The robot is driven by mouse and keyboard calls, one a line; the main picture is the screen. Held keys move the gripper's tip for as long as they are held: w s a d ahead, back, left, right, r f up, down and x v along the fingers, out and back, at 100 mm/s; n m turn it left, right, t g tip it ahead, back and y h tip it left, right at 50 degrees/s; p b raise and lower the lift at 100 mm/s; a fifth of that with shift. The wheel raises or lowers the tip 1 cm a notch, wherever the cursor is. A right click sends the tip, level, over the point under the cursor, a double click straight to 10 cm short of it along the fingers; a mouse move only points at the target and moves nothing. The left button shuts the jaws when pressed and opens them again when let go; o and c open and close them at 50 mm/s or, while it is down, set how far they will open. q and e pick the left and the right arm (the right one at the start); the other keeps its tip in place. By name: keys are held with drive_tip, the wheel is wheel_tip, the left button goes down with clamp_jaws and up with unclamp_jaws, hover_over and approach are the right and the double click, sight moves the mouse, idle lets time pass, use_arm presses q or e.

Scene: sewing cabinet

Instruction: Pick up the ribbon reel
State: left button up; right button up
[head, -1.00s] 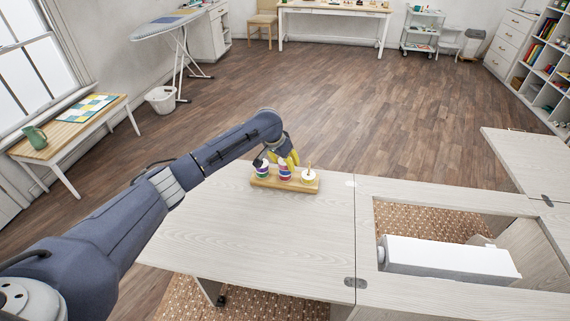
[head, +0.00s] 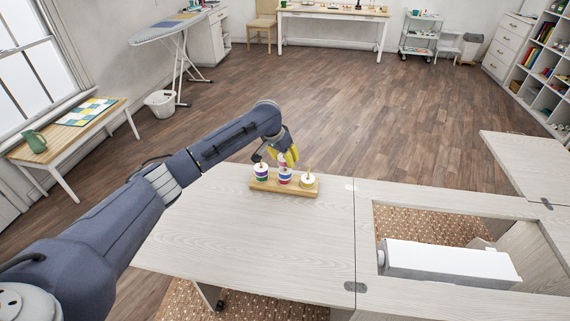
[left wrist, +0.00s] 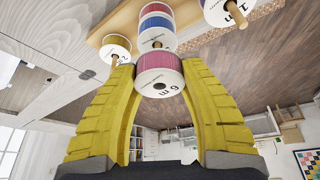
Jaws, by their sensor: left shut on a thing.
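A pink ribbon reel with white rims, marked "6 m" (left wrist: 160,72), sits between the yellow fingers of my left gripper (head: 287,157), which is shut on it. The reel is above the middle stack of a wooden peg stand (head: 264,186). In the left wrist view, the middle stack of red and blue reels (left wrist: 156,24) is just behind the held reel, and its peg end shows. A striped stack (head: 261,173) is on the left peg, and a mostly white reel (head: 308,181) is on the right peg. My right gripper is out of view.
The stand rests near the back edge of the pale cabinet top (head: 240,230). To its right, an opening holds a white sewing machine (head: 450,263). A raised pale panel (head: 525,160) is at the far right. The tabletop in front of the stand is clear.

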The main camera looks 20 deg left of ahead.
use_arm(q)
wheel_tip(320, 180, up, 16)
idle(0.5)
drive_tip(key=shift+r, duration=0.1)
